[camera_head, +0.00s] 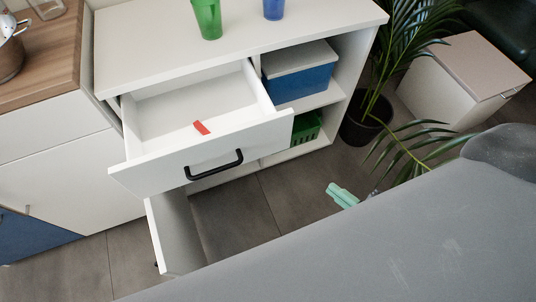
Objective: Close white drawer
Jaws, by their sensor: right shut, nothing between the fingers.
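The white drawer (228,152) is pulled out from the top of a white cabinet (150,40). It has a black bar handle (214,165) on its front. A small red piece (201,128) shows at the inner side of the drawer front; the rest of the drawer looks empty. My right gripper (340,193), pale teal, is low over the floor to the right of the drawer front, apart from it. It is shut and empty. Most of its arm is hidden. My left gripper is out of view.
Below the drawer, a white cabinet door (174,234) stands open. A green cup (207,18) and a blue cup (274,8) stand on top. A blue box (300,84) and a green basket (305,128) sit on shelves. A potted plant (364,122) stands at right.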

